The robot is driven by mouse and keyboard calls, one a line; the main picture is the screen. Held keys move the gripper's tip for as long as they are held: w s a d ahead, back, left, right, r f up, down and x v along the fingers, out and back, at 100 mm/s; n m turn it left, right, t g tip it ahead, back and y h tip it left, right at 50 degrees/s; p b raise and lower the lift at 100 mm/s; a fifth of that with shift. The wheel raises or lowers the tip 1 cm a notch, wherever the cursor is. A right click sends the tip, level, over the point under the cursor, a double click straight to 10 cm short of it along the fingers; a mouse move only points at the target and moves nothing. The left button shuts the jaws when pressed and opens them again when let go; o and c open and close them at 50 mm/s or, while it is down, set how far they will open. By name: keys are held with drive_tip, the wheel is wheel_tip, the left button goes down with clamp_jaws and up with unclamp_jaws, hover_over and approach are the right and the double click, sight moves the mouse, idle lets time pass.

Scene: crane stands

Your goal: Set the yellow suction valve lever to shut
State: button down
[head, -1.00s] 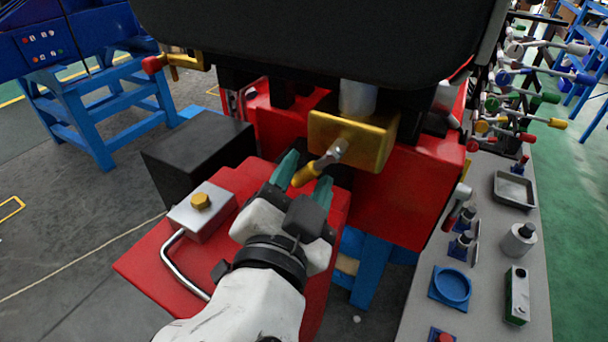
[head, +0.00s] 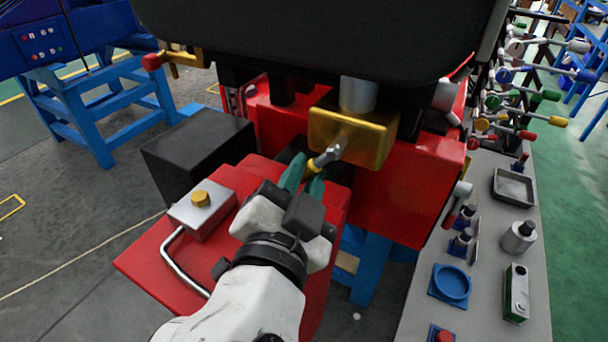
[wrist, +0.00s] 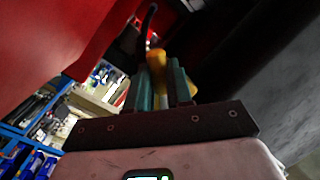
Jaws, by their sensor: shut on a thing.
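The yellow suction valve lever (head: 313,166) sticks out from a brass-coloured valve block (head: 372,140) under the dark tank. Its metal shank (head: 331,153) slants down and left from the block. My gripper (head: 304,182) has its green fingers shut on the lever's yellow handle. Most of the handle is hidden by the fingers in the head view. In the wrist view the yellow handle (wrist: 156,62) shows between and beyond the green fingers (wrist: 161,84).
A dark tank (head: 320,40) hangs close above the valve. A red base with a silver box (head: 202,211) and a bent metal handle (head: 178,262) lies beside my arm. A grey bench (head: 410,318) with several parts stands at right.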

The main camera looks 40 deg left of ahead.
drive_tip(key=shift+f+b, duration=0.1)
drive_tip(key=shift+b, duration=0.2)
drive_tip(key=shift+a+m+b, duration=0.15)
drive_tip(key=shift+m+b, duration=0.15)
drive_tip(key=shift+b, duration=0.25)
drive_tip(key=shift+a+m+b, duration=0.15)
drive_tip(key=shift+m+b, duration=0.25)
drive_tip(key=shift+b, duration=0.8)
drive_tip(key=shift+s+a+r+m+t+b, duration=0.15)
drive_tip(key=shift+r+m+t+b, duration=0.25)
drive_tip(key=shift+m+b, duration=0.55)
drive_tip(key=shift+a+r+b, duration=0.1)
drive_tip(key=shift+r+b, duration=0.1)
drive_tip(key=shift+b, duration=0.1)
drive_tip(key=c, duration=1)
unclamp_jaws()
